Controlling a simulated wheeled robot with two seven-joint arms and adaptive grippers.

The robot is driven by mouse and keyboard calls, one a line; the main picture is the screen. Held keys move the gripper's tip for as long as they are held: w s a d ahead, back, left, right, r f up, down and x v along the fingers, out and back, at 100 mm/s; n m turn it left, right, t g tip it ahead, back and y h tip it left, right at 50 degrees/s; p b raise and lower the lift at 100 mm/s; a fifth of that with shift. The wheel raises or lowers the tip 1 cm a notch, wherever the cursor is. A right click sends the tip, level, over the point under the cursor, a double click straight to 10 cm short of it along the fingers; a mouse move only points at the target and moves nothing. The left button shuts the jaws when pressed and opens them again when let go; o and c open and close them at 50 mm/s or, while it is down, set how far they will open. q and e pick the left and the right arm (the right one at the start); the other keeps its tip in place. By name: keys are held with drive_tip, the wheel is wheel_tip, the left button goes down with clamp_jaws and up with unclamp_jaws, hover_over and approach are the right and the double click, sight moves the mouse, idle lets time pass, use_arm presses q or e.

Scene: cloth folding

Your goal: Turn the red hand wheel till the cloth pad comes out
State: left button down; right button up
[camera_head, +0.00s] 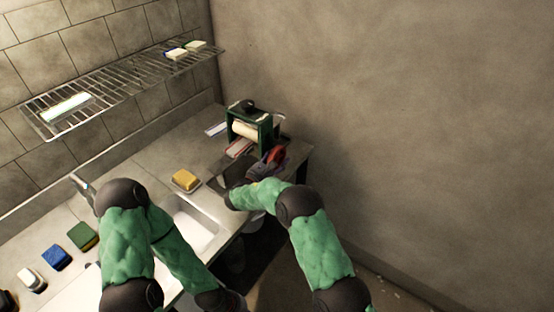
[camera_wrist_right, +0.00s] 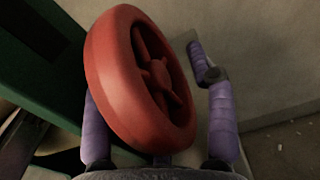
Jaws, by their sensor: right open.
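The red hand wheel (camera_head: 276,154) is at the right side of a green-framed roller press (camera_head: 265,136) on the counter's far end. In the right wrist view the wheel (camera_wrist_right: 129,84) stands tilted between the purple fingers of my right gripper (camera_wrist_right: 155,80). The fingers are apart, one on each side of the rim; part of the left finger is hidden behind the wheel. Contact is unclear. A cream roll (camera_head: 245,130) sits in the press, with a pale, red-edged flat piece (camera_head: 239,147) below it; I cannot tell if this is the cloth pad.
A yellow sponge (camera_head: 186,179) lies on a small dish near the sink (camera_head: 200,222). Green (camera_head: 82,236) and blue (camera_head: 55,256) sponges lie at the left. A wire shelf (camera_head: 125,88) hangs above the counter. A bare wall (camera_head: 390,110) stands right of the press.

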clamp_jaws()
drive_tip(key=shift+s+a+r+g+y+p, duration=0.15)
drive_tip(key=shift+g+y+p, duration=0.25)
drive_tip(key=shift+g+p, duration=0.2)
drive_tip(key=shift+s+g+y+p, duration=0.1)
drive_tip(key=shift+g+y+p, duration=0.7)
drive_tip(key=shift+g+p, duration=0.35)
drive_tip(key=shift+s+a+f+g+y+p, duration=0.1)
drive_tip(key=shift+g+y+p, duration=0.3)
drive_tip(key=shift+p, duration=0.2)
drive_tip(key=shift+s+a+f+g+y+p, duration=0.1)
drive_tip(key=shift+g+y+p, duration=0.2)
drive_tip(key=shift+g+p, duration=0.2)
drive_tip(key=shift+f+g+p, duration=0.1)
drive_tip(key=shift+g+p, duration=0.15)
drive_tip(key=shift+p, duration=0.1)
